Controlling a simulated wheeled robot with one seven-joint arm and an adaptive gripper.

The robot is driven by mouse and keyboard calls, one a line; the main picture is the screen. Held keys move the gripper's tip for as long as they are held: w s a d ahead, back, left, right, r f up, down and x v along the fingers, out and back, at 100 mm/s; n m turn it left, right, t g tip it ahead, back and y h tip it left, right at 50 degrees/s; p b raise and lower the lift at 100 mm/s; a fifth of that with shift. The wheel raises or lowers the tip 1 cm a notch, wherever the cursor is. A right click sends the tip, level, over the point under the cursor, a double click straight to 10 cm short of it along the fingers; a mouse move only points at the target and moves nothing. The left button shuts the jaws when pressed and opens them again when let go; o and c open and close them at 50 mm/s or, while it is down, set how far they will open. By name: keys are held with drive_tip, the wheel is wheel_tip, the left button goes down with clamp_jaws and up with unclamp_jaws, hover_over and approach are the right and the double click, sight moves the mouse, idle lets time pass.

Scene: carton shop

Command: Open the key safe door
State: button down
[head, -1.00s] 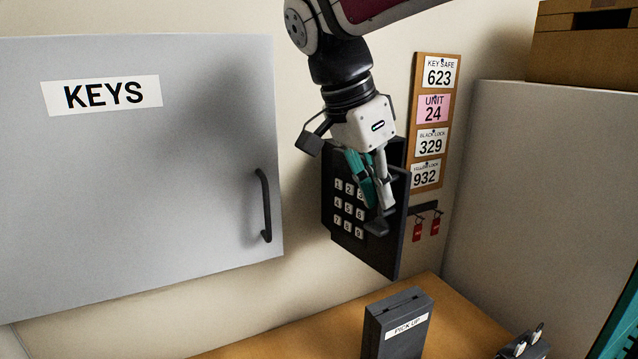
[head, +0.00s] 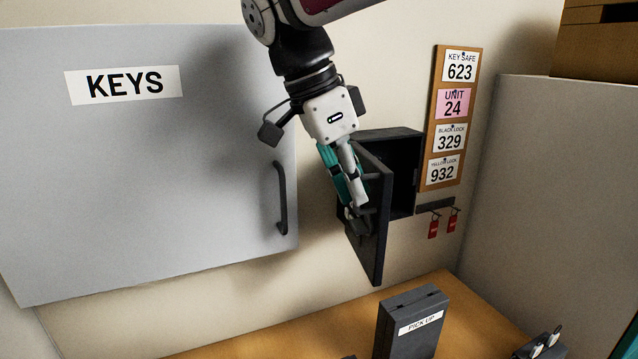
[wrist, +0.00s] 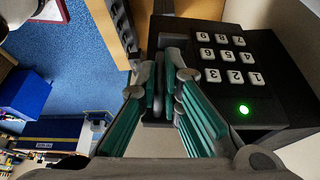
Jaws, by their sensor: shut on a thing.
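The key safe (head: 405,178) is a dark box on the wall, its inside partly showing as a black hollow. Its door (head: 374,222) stands swung out to the left, well away from the box. My gripper (head: 358,212) is shut on the door's handle at the door's face; the fingers hide most of the handle. In the wrist view my gripper (wrist: 160,105) has its teal-padded fingers closed together beside the door's keypad (wrist: 228,58). A green light (wrist: 243,109) glows by the keypad. What lies inside the safe cannot be made out.
A grey KEYS cabinet (head: 150,180) with a dark handle hangs to the left of the open door. A board of number cards (head: 449,120) and red tags on hooks (head: 433,227) are right of the safe. A PICK UP box (head: 410,325) stands on the wooden counter (head: 285,325) below.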

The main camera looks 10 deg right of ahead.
drive_tip(key=shift+w+r, duration=0.15)
drive_tip(key=c, duration=2)
unclamp_jaws()
drive_tip(key=v, duration=1.1)
drive_tip(key=shift+a+r, duration=0.2)
drive_tip(key=shift+r, duration=0.15)
drive_tip(key=shift+d, duration=0.1)
drive_tip(key=s+d+f+n+t+y, duration=0.1)
drive_tip(key=s+d+f+n, duration=0.3)
drive_tip(key=s+f+n, duration=0.1)
drive_tip(key=s+d+f+n+t+y, duration=0.2)
drive_tip(key=s+d+f+n, duration=0.2)
drive_tip(key=f, duration=0.4)
drive_tip(key=s+d+f+n+t+y, duration=0.1)
drive_tip(key=s+d+f+n+t, duration=0.1)
drive_tip(key=s+d+f+n, duration=0.2)
drive_tip(key=shift+s+d+f+n, duration=0.1)
drive_tip(key=shift+s+f+n, duration=1.3)
drive_tip(key=shift+n, duration=0.3)
